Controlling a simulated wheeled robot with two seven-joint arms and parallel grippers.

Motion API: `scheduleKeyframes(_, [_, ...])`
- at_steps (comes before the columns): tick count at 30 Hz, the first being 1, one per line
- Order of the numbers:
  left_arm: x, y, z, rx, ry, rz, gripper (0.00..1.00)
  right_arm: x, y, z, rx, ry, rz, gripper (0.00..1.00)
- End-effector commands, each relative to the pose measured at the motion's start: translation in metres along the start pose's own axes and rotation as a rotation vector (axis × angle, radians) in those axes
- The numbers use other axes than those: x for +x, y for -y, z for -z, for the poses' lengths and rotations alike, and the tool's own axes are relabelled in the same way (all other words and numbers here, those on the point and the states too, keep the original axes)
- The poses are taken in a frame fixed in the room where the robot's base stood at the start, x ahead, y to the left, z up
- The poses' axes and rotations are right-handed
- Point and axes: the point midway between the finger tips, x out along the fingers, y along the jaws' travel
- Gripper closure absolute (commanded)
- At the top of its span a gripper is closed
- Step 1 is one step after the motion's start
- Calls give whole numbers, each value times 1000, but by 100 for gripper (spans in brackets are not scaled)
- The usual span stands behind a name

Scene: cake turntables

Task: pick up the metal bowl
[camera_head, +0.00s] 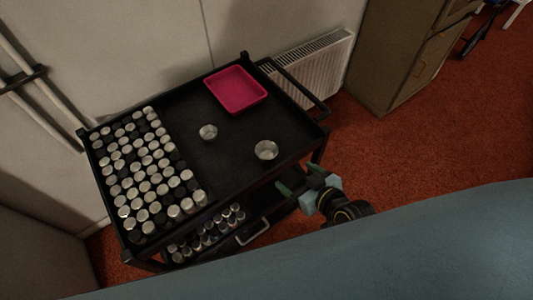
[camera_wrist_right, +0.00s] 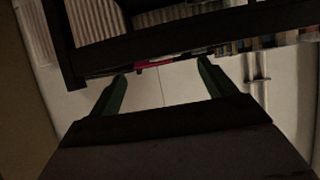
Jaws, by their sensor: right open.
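Two round metal bowls sit on the black cart's top. The larger metal bowl (camera_head: 266,150) is near the front right edge, and a smaller metal bowl (camera_head: 208,132) is farther back and left. I cannot tell which one the task names. My right gripper (camera_head: 300,178) is just off the cart's front right edge, in front and to the right of the larger bowl, apart from it. In the right wrist view its green fingers (camera_wrist_right: 162,72) are spread with nothing between them. No bowl shows clearly there. My left gripper is not in view.
The black cart (camera_head: 232,165) has a raised rim. A pink tray (camera_head: 236,90) lies at its back right. Many silver and black-topped jars (camera_head: 143,170) fill its left side, with more jars (camera_head: 205,232) below. A radiator (camera_head: 315,65) and cabinet (camera_head: 408,55) stand behind.

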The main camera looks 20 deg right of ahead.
Motion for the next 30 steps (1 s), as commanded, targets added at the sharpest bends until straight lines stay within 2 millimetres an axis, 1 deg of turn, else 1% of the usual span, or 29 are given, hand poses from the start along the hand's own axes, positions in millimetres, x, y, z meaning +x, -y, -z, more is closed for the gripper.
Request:
scheduleKeyframes(1, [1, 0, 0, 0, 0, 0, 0, -1, 0, 9, -3, -20, 3, 17])
scheduleKeyframes(3, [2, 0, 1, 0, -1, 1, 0, 1, 1, 15, -5, -34, 6, 17])
scheduleKeyframes(5, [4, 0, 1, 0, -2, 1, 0, 9, 1, 18, -6, -40, 6, 17])
scheduleKeyframes(9, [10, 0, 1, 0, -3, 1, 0, 37, 2, 19, -5, -40, 6, 17])
scheduleKeyframes(13, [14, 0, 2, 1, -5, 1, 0, 60, 2, 19, -5, -38, 7, 17])
scheduleKeyframes(16, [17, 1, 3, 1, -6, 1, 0, 72, 2, 19, -5, -37, 7, 17])
scheduleKeyframes(22, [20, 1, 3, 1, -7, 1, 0, 86, 2, 20, -5, -37, 7, 17])
scheduleKeyframes(27, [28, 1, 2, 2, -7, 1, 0, 112, 4, 19, -4, -38, 7, 17])
scheduleKeyframes(30, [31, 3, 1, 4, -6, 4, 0, 125, 4, 19, -5, -37, 6, 17])
